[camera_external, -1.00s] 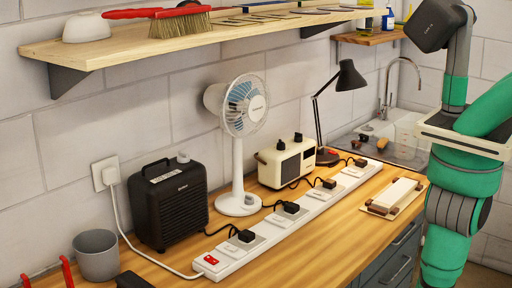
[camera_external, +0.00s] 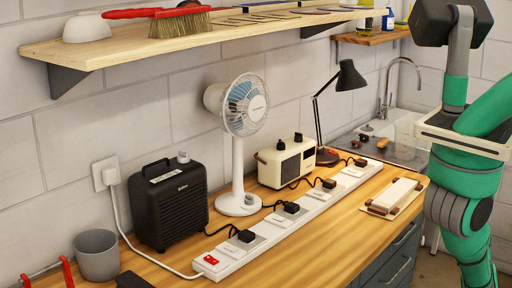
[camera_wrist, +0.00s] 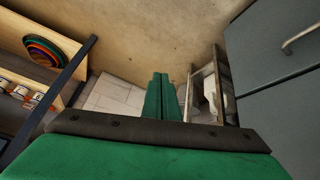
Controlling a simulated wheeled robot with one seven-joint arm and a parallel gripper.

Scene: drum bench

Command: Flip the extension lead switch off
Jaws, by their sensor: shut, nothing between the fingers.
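The extension lead (camera_external: 262,240) is a long white strip lying along the wooden worktop in the external view. A red rocker switch (camera_external: 211,260) sits at its near left end; its on or off position is too small to tell. Several black plugs sit along the lead, with white switches between them. My gripper (camera_wrist: 160,84) shows in the wrist view with its green fingers together and nothing between them. It points toward a bare floor area, and the lead is not in that view. In the external view my arm stands at the right, well away from the red switch.
A black heater (camera_external: 168,207), a white fan (camera_external: 238,155), a cream radio (camera_external: 286,163) and a black lamp (camera_external: 346,78) stand behind the lead. A grey cup (camera_external: 97,256) is at the near left. A wooden shelf (camera_external: 150,42) overhangs the worktop. The front worktop is mostly clear.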

